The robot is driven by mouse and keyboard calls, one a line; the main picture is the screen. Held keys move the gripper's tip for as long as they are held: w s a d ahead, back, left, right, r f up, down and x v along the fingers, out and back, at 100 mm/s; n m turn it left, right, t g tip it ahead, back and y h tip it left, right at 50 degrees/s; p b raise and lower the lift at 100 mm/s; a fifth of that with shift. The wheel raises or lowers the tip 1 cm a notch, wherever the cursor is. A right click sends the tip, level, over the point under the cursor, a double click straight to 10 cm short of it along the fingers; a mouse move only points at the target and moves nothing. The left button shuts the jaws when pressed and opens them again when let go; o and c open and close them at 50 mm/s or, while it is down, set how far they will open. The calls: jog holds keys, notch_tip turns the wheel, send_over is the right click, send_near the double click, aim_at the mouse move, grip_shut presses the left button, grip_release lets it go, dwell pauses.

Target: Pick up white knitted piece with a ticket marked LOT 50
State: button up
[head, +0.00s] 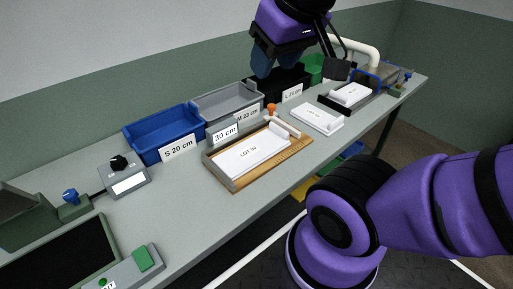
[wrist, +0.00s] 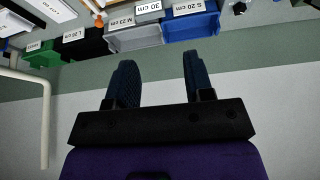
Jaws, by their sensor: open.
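A white knitted piece (head: 262,157) lies flat in a wooden measuring board (head: 232,184) near the middle of the bench in the head view. Its ticket appears to read LOT 50, though the print is small. My gripper (head: 275,70) is above and behind the board, over the bins, well apart from the piece. In the wrist view my gripper (wrist: 156,60) has its two dark blue fingers spread with nothing between them. I cannot make out the LOT 50 piece in the wrist view.
Blue (head: 165,135), grey (head: 225,104) and black bins with size cards line the bench's back. Another white piece (head: 316,118) lies right of the board; one more sits in a black tray (head: 331,104). An orange-topped knob (head: 271,110) stands behind the board. Control boxes are at left.

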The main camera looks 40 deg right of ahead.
jog(key=w+d+f+g, duration=0.1)
jog(key=w+d+f, duration=0.25)
jog(key=w, duration=0.45)
jog(key=g, duration=0.4)
send_over(279, 127)
notch_tip(279, 127, down, 20)
jog(key=shift+w+d+f, duration=0.15)
jog(key=shift+d+f, duration=0.15)
jog(key=shift+f, duration=0.45)
jog(key=shift+a+f, duration=0.2)
jog(key=shift+f, duration=4.8)
grip_shut()
